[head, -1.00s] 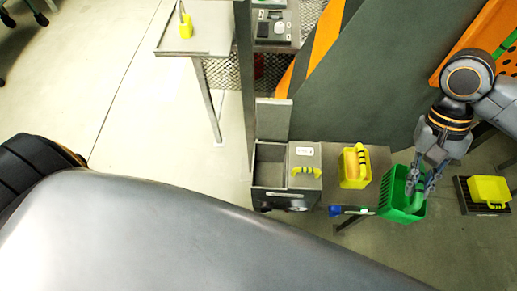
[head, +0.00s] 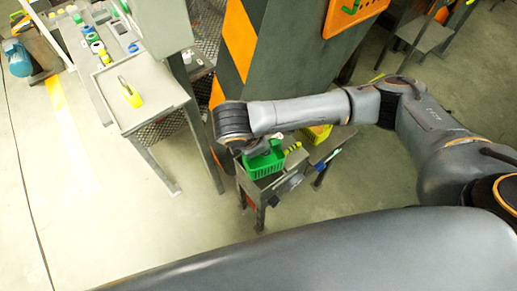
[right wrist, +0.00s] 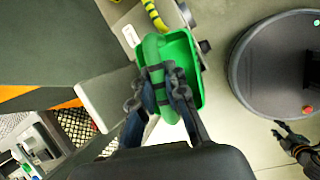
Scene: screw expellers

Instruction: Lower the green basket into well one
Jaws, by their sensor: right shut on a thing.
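The green basket (head: 265,162) is over the grey two-well machine (head: 270,186) in the head view and covers the view into its open well. I cannot tell whether the basket's base is above the rim or inside it. My right gripper (right wrist: 160,84) is shut on the basket's green handle in the right wrist view, where the basket (right wrist: 190,62) also shows. In the head view my right wrist hides most of that gripper. My left gripper (right wrist: 292,140) shows small at the lower right of the right wrist view, away from the basket; its finger opening is unclear.
A yellow-and-black handle (head: 292,148) stands beside the basket. A yellow basket (head: 319,133) is behind, partly hidden by my arm. A grey table (head: 142,92) with a yellow-handled item (head: 130,94) stands at left. A striped post (head: 240,40) rises behind the machine.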

